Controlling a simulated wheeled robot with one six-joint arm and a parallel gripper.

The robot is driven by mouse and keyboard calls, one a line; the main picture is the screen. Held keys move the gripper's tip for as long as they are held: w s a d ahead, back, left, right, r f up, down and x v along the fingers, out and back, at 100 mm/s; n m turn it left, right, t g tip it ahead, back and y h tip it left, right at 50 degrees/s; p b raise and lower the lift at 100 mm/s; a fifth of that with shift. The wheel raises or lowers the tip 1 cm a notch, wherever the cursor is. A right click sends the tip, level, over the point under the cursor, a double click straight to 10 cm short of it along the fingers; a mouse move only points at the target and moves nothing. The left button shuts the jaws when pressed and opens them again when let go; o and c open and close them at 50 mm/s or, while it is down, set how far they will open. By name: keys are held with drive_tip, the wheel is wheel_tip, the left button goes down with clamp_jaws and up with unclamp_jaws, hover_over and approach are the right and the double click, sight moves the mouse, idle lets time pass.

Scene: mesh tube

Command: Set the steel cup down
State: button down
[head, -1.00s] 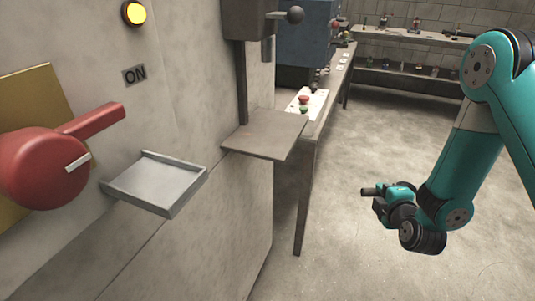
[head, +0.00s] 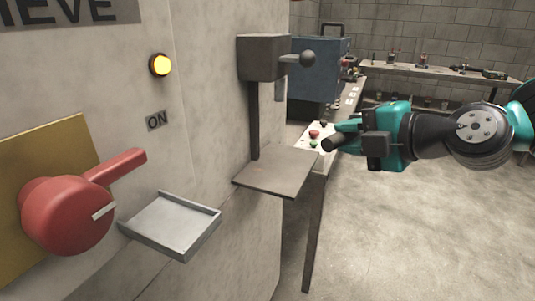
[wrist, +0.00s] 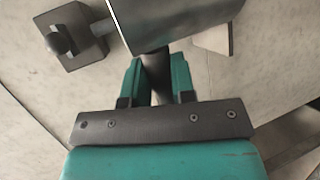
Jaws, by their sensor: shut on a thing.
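My gripper (head: 350,136) is shut on a small dark cylinder, which I take to be the steel cup (head: 332,145). It points left in the head view, at the right of a flat metal plate (head: 275,171) on the wall stand. The cup looks apart from the plate there, but its exact height over it is hard to tell. In the wrist view the dark cup (wrist: 156,72) sits between my teal fingers, and the plate (wrist: 170,18) lies ahead of it. The inside of the cup is not visible.
A dark block with a ball-ended lever (head: 265,58) stands above the plate. A shallow grey tray (head: 175,222) and a red rotary handle (head: 70,215) are on the wall at left. A bench with a button panel (head: 305,135) is behind. Open floor lies at right.

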drive_tip(key=w+a+p, duration=0.1)
drive_tip(key=w+a, duration=0.1)
drive_tip(key=a, duration=0.3)
drive_tip(key=w+a+f+p, duration=0.1)
drive_tip(key=a, duration=0.4)
drive_tip(key=w+a+f+p, duration=0.1)
drive_tip(key=w+a+p, duration=0.1)
drive_tip(key=a, duration=0.3)
drive_tip(key=shift+w+a, duration=0.25)
drive_tip(key=shift+w, duration=0.05)
wheel_tip(320, 180, down, 4)
drive_tip(key=shift+f, duration=0.25)
drive_tip(key=shift+w+a+f+p, duration=0.1)
drive_tip(key=shift+a+f+p, duration=0.1)
drive_tip(key=shift+p, duration=0.15)
drive_tip(key=shift+f, duration=0.15)
drive_tip(key=c, duration=1)
unclamp_jaws()
drive_tip(key=shift+o, duration=0.2)
